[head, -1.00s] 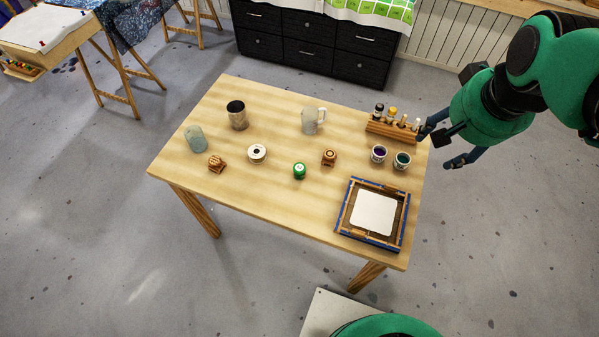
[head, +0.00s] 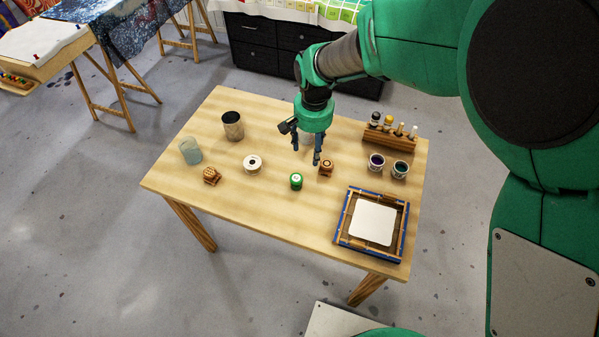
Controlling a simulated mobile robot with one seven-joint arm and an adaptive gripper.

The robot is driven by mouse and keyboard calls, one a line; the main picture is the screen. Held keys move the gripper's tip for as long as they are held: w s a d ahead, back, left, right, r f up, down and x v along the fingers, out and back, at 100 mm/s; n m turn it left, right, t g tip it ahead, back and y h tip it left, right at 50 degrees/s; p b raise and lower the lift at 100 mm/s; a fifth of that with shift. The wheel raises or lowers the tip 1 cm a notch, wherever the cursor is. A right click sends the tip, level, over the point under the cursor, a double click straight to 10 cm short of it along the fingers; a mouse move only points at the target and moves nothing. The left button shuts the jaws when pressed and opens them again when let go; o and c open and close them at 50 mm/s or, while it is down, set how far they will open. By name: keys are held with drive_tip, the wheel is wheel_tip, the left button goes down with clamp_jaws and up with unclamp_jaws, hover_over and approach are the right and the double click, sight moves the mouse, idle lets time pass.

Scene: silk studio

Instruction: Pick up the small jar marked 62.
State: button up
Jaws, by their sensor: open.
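A small green jar (head: 296,181) with a pale mark on its white-spotted lid stands upright near the middle of the table; the mark is too small to read. My gripper (head: 306,156) is open and points down over the table, above and behind the green jar, apart from it.
The front left is clear.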

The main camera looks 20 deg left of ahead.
hover_over(296, 177)
wheel_tip(296, 177, down, 6)
drive_tip(key=shift+s+r, duration=0.15)
drive_tip(key=shift+r, duration=0.1)
drive_tip(key=shift+f, duration=0.15)
drive_tip(key=shift+f+b, duration=0.95)
drive_tip(key=shift+f, duration=3.2)
drive_tip(key=shift+f, duration=0.1)
drive_tip(key=shift+d+f+b, duration=0.1)
drive_tip(key=shift+f+b, duration=0.75)
drive_tip(key=shift+f, duration=1.7)
drive_tip(key=c, duration=1.3)
